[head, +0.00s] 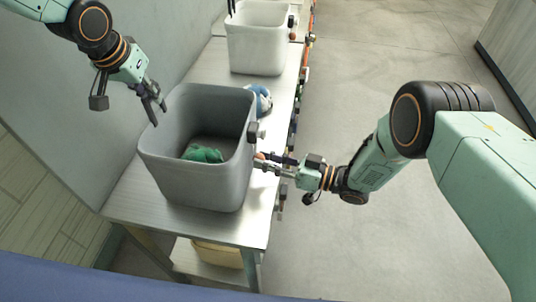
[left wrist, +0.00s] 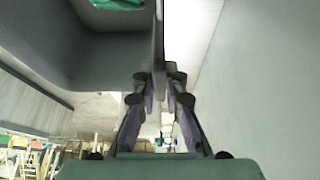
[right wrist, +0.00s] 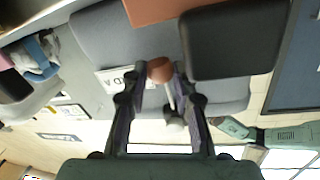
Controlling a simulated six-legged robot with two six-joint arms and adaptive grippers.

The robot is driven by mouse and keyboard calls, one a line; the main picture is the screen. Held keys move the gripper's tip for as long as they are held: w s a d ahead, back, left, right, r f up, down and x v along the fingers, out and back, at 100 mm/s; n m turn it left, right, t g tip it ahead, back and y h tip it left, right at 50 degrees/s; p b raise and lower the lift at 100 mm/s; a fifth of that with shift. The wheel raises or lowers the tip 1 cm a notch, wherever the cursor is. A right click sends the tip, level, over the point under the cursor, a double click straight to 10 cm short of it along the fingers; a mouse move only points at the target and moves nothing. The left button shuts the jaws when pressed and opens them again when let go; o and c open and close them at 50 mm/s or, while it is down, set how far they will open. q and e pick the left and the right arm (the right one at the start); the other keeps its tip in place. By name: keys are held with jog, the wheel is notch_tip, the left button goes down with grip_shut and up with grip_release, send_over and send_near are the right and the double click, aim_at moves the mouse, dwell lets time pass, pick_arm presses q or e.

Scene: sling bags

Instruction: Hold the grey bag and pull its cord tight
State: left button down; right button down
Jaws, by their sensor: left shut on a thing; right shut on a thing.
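The grey bag (head: 200,182) stands upright and open on the bench, with a green cloth (head: 203,154) inside. My left gripper (head: 158,112) is at the bag's left rim. In the left wrist view the bag's wall (left wrist: 158,35) runs between its fingers, which are shut on it. My right gripper (head: 264,166) is at the bag's right side, low on the outer wall. In the right wrist view its fingers are shut around a brown bead (right wrist: 160,68) on a pale cord (right wrist: 169,95). A dark block (right wrist: 235,40) sits beside it on the bag.
The metal bench (head: 240,228) carries a second pale bag (head: 260,45) farther back and a blue and white item (head: 262,98) behind the grey bag. A wall (head: 110,120) stands close on the left. Open floor (head: 375,50) lies to the right.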

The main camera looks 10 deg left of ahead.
jog(key=c, duration=1)
grip_release()
jog(key=shift+c, duration=0.2)
jog(key=v, duration=1.2)
